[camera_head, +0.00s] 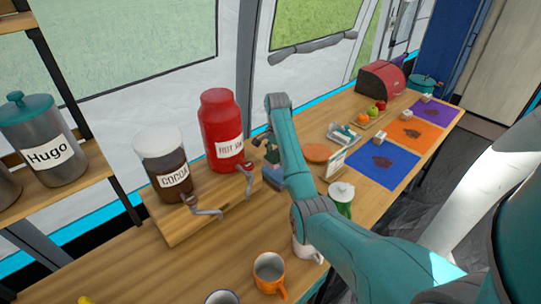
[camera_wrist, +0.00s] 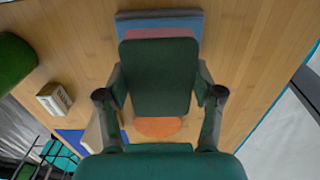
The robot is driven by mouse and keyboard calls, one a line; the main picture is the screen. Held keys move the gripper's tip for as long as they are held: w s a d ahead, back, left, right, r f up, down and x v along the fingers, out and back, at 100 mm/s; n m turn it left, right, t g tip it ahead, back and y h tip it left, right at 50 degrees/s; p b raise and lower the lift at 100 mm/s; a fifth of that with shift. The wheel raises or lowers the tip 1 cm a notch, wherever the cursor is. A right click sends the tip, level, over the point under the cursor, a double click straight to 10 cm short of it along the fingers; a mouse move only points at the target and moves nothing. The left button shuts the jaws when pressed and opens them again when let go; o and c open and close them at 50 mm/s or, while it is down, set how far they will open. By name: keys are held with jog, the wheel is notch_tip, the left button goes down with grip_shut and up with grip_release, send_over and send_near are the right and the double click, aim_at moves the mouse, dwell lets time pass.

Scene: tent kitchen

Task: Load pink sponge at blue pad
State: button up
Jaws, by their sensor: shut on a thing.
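The pink sponge (camera_wrist: 160,33) shows as a thin strip in the wrist view, between a dark green sponge-like block (camera_wrist: 155,75) and a blue block (camera_wrist: 155,20). My gripper (camera_wrist: 158,95) is shut on the dark green block, which hides most of the pink sponge. In the head view the dark green block (camera_head: 272,154) hangs at my gripper (camera_head: 266,140), with the blue block (camera_head: 272,176) below it. I cannot tell if the green block still touches the pink one. The blue pad (camera_head: 372,176) lies flat on the counter to the right, with a dark mark on it.
An orange pad (camera_head: 432,142) and a purple pad (camera_head: 448,112) lie beyond the blue pad. Near my arm are an orange disc (camera_head: 318,152), a green white-lidded jar (camera_head: 341,196), a red jar dispenser (camera_head: 219,120), a cocoa dispenser (camera_head: 160,160) and an orange mug (camera_head: 269,272).

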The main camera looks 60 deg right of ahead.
aim_at(276, 172)
jog(key=shift+f, duration=2.4)
jog(key=shift+f, duration=0.8)
jog(key=shift+r, duration=3.55)
